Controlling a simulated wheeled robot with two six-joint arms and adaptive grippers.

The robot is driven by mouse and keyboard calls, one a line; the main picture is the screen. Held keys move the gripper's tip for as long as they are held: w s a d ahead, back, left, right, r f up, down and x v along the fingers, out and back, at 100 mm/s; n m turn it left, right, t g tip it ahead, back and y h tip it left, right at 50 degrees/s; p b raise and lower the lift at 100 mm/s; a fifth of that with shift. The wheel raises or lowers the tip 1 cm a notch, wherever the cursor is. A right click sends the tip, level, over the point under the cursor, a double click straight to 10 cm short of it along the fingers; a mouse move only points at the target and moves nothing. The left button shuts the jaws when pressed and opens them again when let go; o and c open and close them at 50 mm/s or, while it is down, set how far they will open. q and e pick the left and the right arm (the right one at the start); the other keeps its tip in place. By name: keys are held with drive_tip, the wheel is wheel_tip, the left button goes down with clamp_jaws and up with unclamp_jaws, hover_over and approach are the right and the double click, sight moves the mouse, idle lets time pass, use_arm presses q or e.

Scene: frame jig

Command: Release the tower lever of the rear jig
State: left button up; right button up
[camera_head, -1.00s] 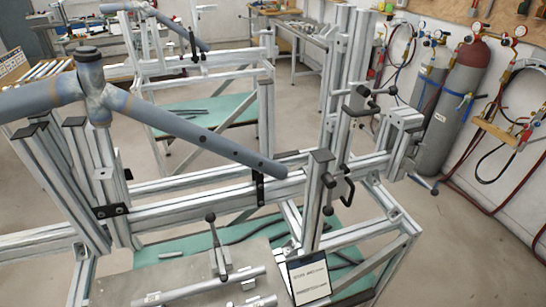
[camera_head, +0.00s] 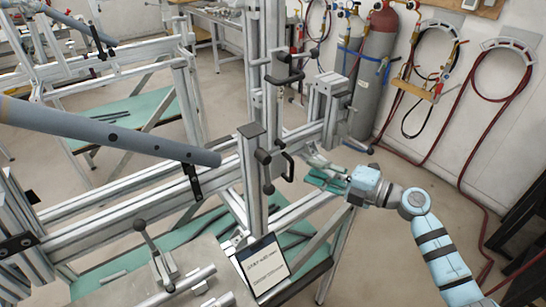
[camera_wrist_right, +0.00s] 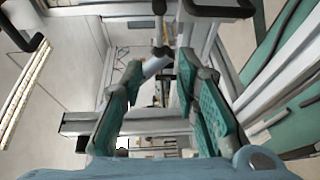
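The nearest aluminium-profile jig (camera_head: 110,215) carries an upright tower (camera_head: 272,110) at its right side. Black handles (camera_head: 286,78) sit high on the tower, and a black lever handle (camera_head: 288,165) with a round knob shows at a shorter post (camera_head: 252,185). My right gripper (camera_head: 314,160) comes in from the right, just right of these posts, apart from the black lever handle. In the right wrist view its teal-padded fingers (camera_wrist_right: 157,82) are spread. A pale rod with a dark-knobbed lever (camera_wrist_right: 159,35) shows beyond the fingertips; contact cannot be told. My left gripper is not in view.
A blue-grey tube (camera_head: 110,132) slants across the jig's left. A second jig (camera_head: 100,65) stands behind. A clamp lever (camera_head: 150,250) and a tablet (camera_head: 262,268) are in front. Gas cylinders (camera_head: 372,70) and hoses line the back wall.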

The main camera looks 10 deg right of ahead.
drive_tip(key=x, duration=1.3)
clamp_jaws()
